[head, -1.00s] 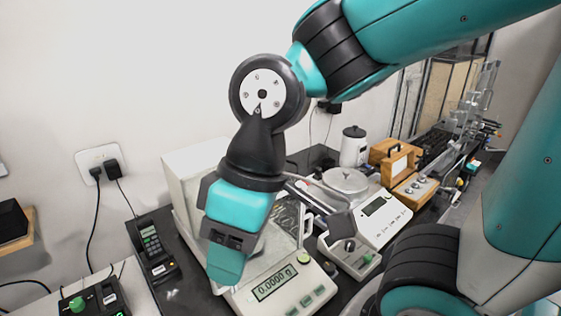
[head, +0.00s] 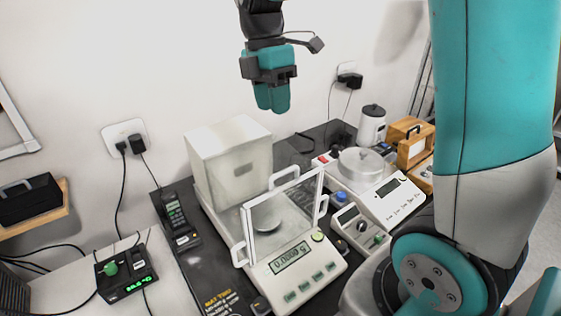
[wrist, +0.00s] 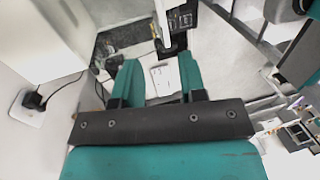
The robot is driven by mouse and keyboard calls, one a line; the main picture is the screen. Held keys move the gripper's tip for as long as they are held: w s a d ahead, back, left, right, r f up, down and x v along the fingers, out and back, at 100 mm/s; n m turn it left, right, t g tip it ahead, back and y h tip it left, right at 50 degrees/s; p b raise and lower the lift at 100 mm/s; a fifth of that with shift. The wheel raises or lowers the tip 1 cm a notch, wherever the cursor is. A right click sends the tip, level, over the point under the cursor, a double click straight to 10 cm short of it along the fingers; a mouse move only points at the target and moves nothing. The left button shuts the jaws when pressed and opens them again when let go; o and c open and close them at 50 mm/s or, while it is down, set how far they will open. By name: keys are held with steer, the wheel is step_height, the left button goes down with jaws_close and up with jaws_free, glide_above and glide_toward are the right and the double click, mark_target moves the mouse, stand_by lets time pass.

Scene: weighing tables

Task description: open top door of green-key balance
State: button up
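The green-key balance (head: 330,268) stands on the dark bench in the head view, with green keys and a lit display. Its glass weighing chamber (head: 290,207) has white handles at left, top and right. The top handle (head: 285,178) shows above the front pane. I cannot tell how far the top door is drawn. My gripper (head: 272,108) hangs empty above and behind the chamber, pointing down, touching nothing. In the wrist view its two teal fingers (wrist: 158,82) stand apart with a clear gap.
The tall white housing (head: 230,160) rises behind the chamber. A second balance with a round pan (head: 361,162) and a small knobbed box (head: 357,230) stand to the right. A black handset (head: 175,215) lies left. A wall socket with plug (head: 127,140) is behind.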

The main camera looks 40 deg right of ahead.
steer(key=s+f, duration=0.1)
steer(key=f, duration=0.3)
steer(key=s+f+p, duration=0.1)
steer(key=f, duration=0.8)
steer(key=shift+s+f+p, duration=0.25)
steer(key=shift+s+p, duration=0.15)
jaws_close()
